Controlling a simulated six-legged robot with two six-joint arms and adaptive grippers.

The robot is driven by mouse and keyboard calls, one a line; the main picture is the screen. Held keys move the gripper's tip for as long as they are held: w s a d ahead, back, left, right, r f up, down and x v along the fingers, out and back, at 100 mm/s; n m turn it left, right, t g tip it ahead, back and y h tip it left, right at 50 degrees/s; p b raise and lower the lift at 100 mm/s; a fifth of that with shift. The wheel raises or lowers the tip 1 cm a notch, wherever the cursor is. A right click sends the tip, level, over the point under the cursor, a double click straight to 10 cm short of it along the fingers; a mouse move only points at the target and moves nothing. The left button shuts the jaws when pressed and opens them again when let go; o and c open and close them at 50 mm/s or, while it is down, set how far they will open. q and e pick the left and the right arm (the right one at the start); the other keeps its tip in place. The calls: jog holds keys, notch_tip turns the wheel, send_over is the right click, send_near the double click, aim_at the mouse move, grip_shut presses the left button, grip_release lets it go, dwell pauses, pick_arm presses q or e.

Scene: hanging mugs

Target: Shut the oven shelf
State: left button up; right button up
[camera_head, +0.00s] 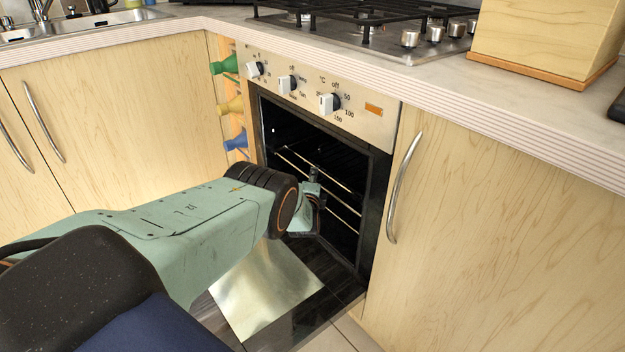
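The oven (375,125) is open at the front, with a dark cavity. Inside it, thin metal shelf bars (340,183) run across at two levels; how far the shelf is pulled out cannot be told. The oven door (265,285) is lowered in front, with a shiny panel facing up. My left arm comes in from the left over the door. My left gripper (312,200) is at the oven mouth, in front of the shelf bars. Its fingers are partly hidden by the wrist, so contact with the shelf is unclear. My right gripper is not in view.
Oven knobs (329,103) sit above the opening. A cupboard with a curved handle (404,188) stands close on the right. Coloured pegs (236,142) stick out on the left. The countertop (500,108) and gas hob (365,32) are above.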

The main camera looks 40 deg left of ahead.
pick_arm(q)
jog(key=shift+s+d, duration=0.1)
jog(key=v, duration=1.1)
jog(key=shift+s+d, duration=0.2)
jog(key=shift+s, duration=0.1)
dwell(0.7)
